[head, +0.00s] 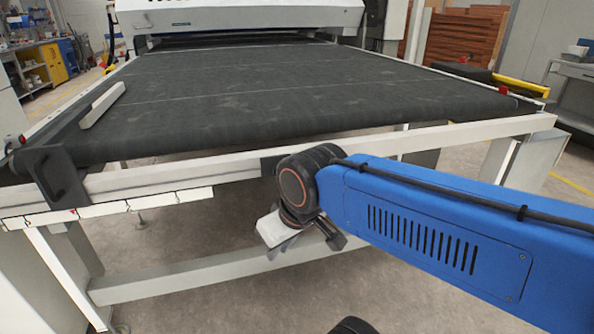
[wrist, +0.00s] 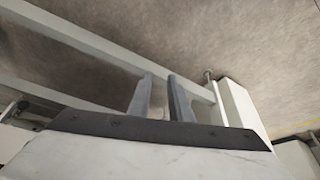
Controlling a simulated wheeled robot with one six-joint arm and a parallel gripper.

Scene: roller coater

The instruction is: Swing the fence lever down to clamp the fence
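The fence shows in the head view as a pale bar (head: 103,105) lying along the left side of the belt. A dark bracket (head: 55,172) stands at the rail's left front end, near the fence. A dark handle-like part on its front may be the lever, but I cannot tell for sure. My gripper (head: 280,245) is below the front rail, well to the right of the bracket, touching nothing that I can see. In the wrist view, the two grey fingers of my gripper (wrist: 161,85) are apart with nothing between them. Neither fence nor lever is recognisable there.
The black conveyor belt (head: 300,90) fills the middle of the head view. A white front rail (head: 200,172) with a scale strip (head: 150,203) runs across it, and a lower crossbar (head: 180,277) passes beneath. Open concrete floor (head: 225,305) lies in front. A red knob (head: 503,91) is at right.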

